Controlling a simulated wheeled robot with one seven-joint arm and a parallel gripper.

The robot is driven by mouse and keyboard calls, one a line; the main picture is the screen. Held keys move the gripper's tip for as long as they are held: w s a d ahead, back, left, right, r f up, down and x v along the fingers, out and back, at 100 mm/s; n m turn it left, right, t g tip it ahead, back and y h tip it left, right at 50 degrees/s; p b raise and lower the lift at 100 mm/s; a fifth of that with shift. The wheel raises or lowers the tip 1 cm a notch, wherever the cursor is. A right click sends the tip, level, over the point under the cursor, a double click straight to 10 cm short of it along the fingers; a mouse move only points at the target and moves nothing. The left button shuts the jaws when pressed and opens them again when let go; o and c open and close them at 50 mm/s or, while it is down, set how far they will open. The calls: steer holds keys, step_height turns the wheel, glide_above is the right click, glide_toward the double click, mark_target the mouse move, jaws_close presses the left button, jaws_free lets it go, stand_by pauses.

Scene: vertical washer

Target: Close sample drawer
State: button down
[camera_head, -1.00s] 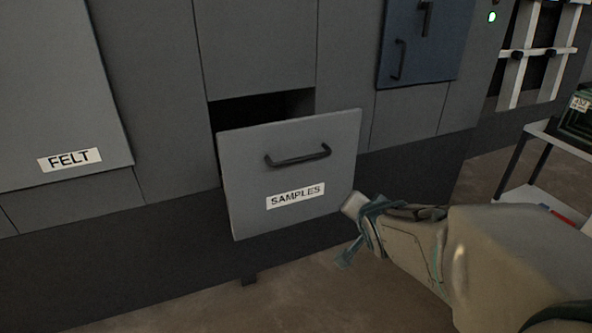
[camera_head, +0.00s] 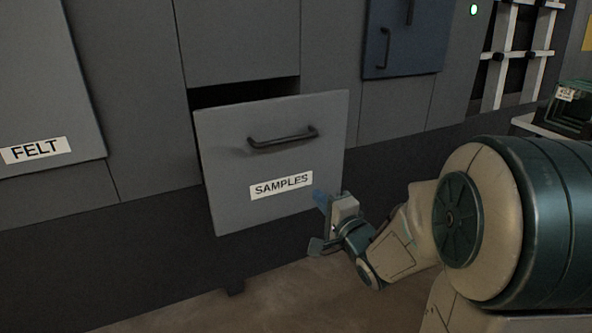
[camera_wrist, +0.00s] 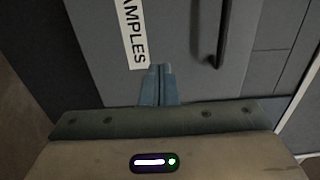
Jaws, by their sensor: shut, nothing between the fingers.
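The sample drawer (camera_head: 230,178) is a grey front panel with a dark bar handle (camera_head: 283,137) and a white SAMPLES label (camera_head: 281,186). It stands pulled out from the cabinet, with a dark gap above its top edge. My gripper (camera_head: 320,200) is at the lower right corner of the drawer front. In the wrist view my gripper (camera_wrist: 158,72) has its blue-green fingers together and empty, pointing at the drawer front (camera_wrist: 182,40) between the label (camera_wrist: 132,35) and the handle (camera_wrist: 222,35). I cannot tell whether the fingertips touch the panel.
A panel marked FELT (camera_head: 45,90) is at the left of the cabinet. A blue door (camera_head: 405,40) is at the upper right. A white shelf with a dark green box (camera_head: 572,110) stands at the right. Brown floor (camera_head: 270,300) is open below.

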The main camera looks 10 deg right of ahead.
mark_target(291, 168)
steer(key=b+x, duration=0.1)
steer(key=x, duration=1.1)
steer(key=shift+w+a+f, duration=0.1)
steer(key=shift+w+a, duration=0.05)
steer(key=shift+w, duration=0.2)
